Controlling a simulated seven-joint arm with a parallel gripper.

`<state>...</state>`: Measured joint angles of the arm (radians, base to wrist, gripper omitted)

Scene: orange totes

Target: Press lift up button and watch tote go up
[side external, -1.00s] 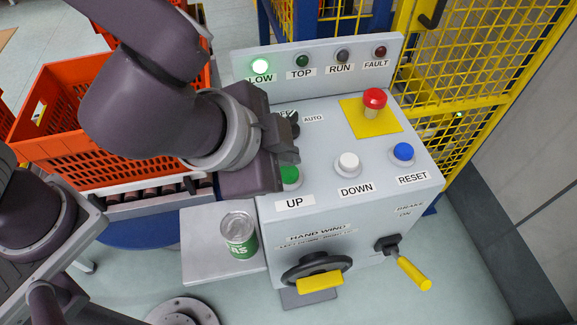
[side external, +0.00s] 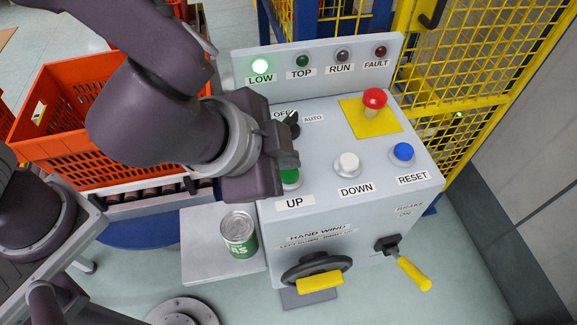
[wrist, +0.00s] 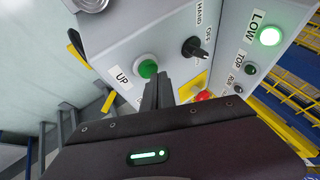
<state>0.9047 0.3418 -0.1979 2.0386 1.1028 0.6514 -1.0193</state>
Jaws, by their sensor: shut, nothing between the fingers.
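The green UP button (side external: 291,177) sits on the grey control box (side external: 330,215), partly hidden by my gripper in the side view. The fingers also show in the wrist view (wrist: 158,92). An orange tote (side external: 60,125) stands on a roller conveyor at the left. The LOW lamp (side external: 261,66) glows green; TOP, RUN and FAULT look unlit.
A can (side external: 238,234) stands on a side shelf. Yellow mesh fencing (side external: 480,90) is behind.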

